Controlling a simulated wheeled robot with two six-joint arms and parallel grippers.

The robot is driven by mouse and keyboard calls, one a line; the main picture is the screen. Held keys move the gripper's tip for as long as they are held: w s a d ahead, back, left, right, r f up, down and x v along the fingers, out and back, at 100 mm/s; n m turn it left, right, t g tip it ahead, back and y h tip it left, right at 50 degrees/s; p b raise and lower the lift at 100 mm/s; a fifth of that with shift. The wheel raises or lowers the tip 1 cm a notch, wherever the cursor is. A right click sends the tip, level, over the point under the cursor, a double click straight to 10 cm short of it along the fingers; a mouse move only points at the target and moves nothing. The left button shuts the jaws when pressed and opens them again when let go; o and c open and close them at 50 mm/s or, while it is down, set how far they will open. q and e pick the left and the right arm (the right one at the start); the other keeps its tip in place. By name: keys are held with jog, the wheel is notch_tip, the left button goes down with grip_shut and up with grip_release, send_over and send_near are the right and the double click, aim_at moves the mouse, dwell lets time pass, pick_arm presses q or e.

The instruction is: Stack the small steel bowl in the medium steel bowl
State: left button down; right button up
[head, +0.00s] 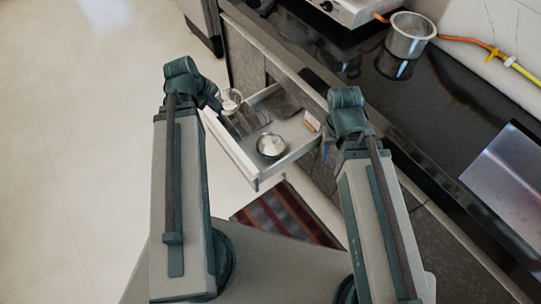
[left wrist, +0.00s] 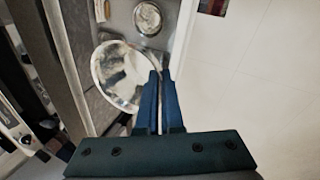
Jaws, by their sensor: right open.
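The small steel bowl (head: 230,98) is at my left gripper (head: 217,103), above the back-left part of the open drawer (head: 236,160). In the left wrist view the bowl (left wrist: 112,75) looks large and close, and the nearly closed fingers (left wrist: 160,78) meet its right rim. The medium steel bowl (head: 271,145) sits upright in the drawer near its front. It also shows in the left wrist view (left wrist: 147,18), apart from the held bowl. My right gripper (head: 327,143) is open beside the drawer's right side; its fingers are partly hidden.
A small box (head: 312,121) lies at the drawer's right side. A steel pot (head: 411,36) stands on the dark counter (head: 450,95) near a stove (head: 345,8). A striped mat (head: 285,214) lies on the floor below. Open floor is to the left.

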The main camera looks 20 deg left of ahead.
pick_arm(q)
jog(key=w+d+b+x, duration=0.1)
jog(key=b+x, duration=1.4)
jog(key=x, duration=0.4)
jog(key=b, duration=1.9)
send_over(267, 153)
jog(key=s, duration=0.2)
notch_tip(267, 153, down, 18)
jog(key=shift+w+a+m, duration=0.25)
jog(key=shift+m, duration=0.15)
jog(key=shift+r, duration=0.15)
notch_tip(267, 153, down, 10)
jog(key=b, duration=0.9)
jog(key=shift+b, duration=0.3)
jog(key=c, duration=1.3)
grip_release()
jog(key=shift+c, duration=0.2)
